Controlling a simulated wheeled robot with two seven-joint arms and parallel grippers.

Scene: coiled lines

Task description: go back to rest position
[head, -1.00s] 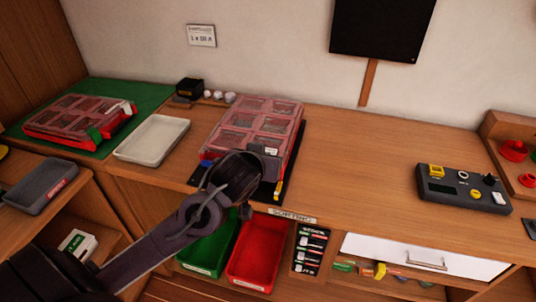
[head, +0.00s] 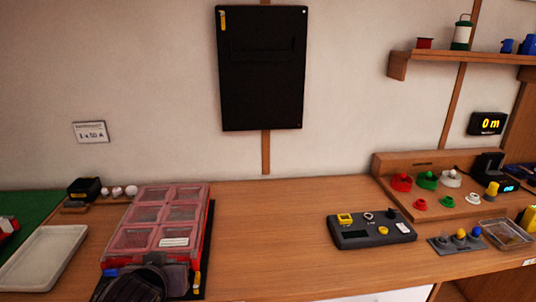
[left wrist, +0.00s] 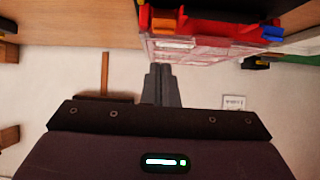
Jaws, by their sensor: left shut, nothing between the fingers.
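My left gripper (left wrist: 160,72) shows in the left wrist view with its two grey fingers together and nothing between them. My right gripper is not in view.
A white tray (head: 43,262) lies left of the case, by a green mat (head: 30,207). A grey control box (head: 371,231) stands right on the wooden bench (head: 270,225). A black panel (head: 262,70) hangs on the wall. The bench between case and control box is clear.

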